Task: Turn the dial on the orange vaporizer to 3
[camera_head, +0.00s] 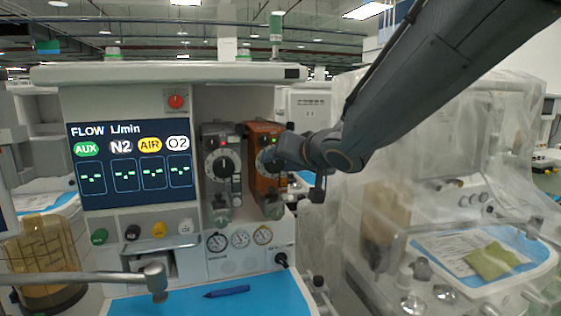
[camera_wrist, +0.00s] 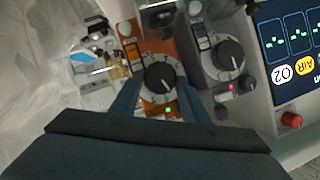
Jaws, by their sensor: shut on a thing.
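The orange vaporizer (camera_head: 265,199) stands on the anaesthesia cart, right of a grey vaporizer (camera_head: 221,143). Its dial is mostly hidden by my arm in the head view. In the wrist view the orange vaporizer (camera_wrist: 155,107) shows its black dial (camera_wrist: 160,78) with a pale scale around it and a green light below. My gripper (camera_wrist: 160,88) has one finger on each side of this dial and is shut on it. The dial's number setting is too small to read. In the head view my gripper is at the vaporizer's front, its fingertips hard to make out.
The flow screen (camera_head: 128,165) is left of the vaporizers. Gauges (camera_head: 240,239) sit below them, above a blue work surface (camera_head: 245,300) with a blue pen (camera_head: 227,291). A metal arm (camera_head: 80,278) crosses the lower left. A plastic-covered cart (camera_head: 440,160) stands close at right.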

